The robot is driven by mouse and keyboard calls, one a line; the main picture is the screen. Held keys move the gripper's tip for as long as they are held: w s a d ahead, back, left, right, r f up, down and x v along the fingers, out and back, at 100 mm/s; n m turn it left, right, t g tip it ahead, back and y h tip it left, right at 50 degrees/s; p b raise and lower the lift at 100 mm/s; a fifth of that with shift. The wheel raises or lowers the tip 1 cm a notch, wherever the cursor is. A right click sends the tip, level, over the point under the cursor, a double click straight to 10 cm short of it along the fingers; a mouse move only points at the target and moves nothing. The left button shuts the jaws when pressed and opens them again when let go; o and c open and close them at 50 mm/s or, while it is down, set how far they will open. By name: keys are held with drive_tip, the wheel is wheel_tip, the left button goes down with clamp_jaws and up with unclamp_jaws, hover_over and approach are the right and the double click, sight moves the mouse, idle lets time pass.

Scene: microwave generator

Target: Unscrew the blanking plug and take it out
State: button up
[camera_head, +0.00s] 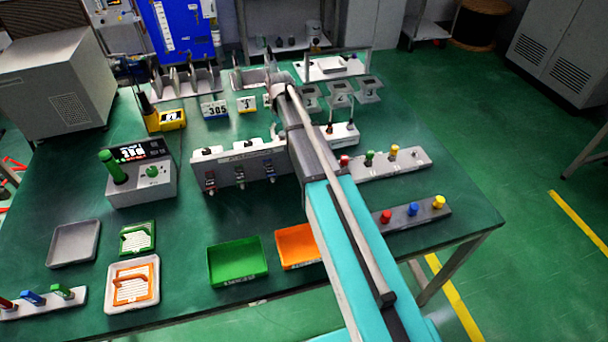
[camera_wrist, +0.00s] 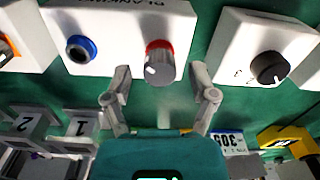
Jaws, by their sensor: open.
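In the wrist view, a white block (camera_wrist: 120,13) with a partly cut-off, upside-down label carries a grey cylindrical plug (camera_wrist: 160,68) with a white mark on its end and a red ring behind it. The plug stands in the block. A blue-ringed round port (camera_wrist: 80,48) is to its left. My gripper (camera_wrist: 161,76) is open, with one finger on each side of the plug and visible gaps between. Neither finger appears to touch it. In the head view, my arm hides my gripper's fingers and the plug.
A white block with a black knob (camera_wrist: 268,67) is close on the right in the wrist view. Number stands (camera_wrist: 82,125) and a 305 card (camera_wrist: 228,143) lie nearby. The head view shows a green tray (camera_head: 238,262), an orange tray (camera_head: 297,246) and a row of coloured plugs (camera_head: 413,213).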

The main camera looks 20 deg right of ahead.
sight(283, 133)
drive_tip(key=m, duration=1.2)
drive_tip(key=shift+m, duration=0.4)
drive_tip(key=m, duration=0.4)
wheel_tip(283, 133, up, 14)
drive_tip(key=p, duration=1.4)
drive_tip(key=s+f+n+b, duration=0.4)
drive_tip(key=s+n, duration=0.3)
drive_tip(key=s, duration=0.6)
drive_tip(key=s+f+n+b, duration=0.3)
drive_tip(key=s+n, duration=0.5)
drive_tip(key=s, duration=0.5)
drive_tip(key=shift+f+b, duration=0.35)
drive_tip(key=shift+b, duration=0.05)
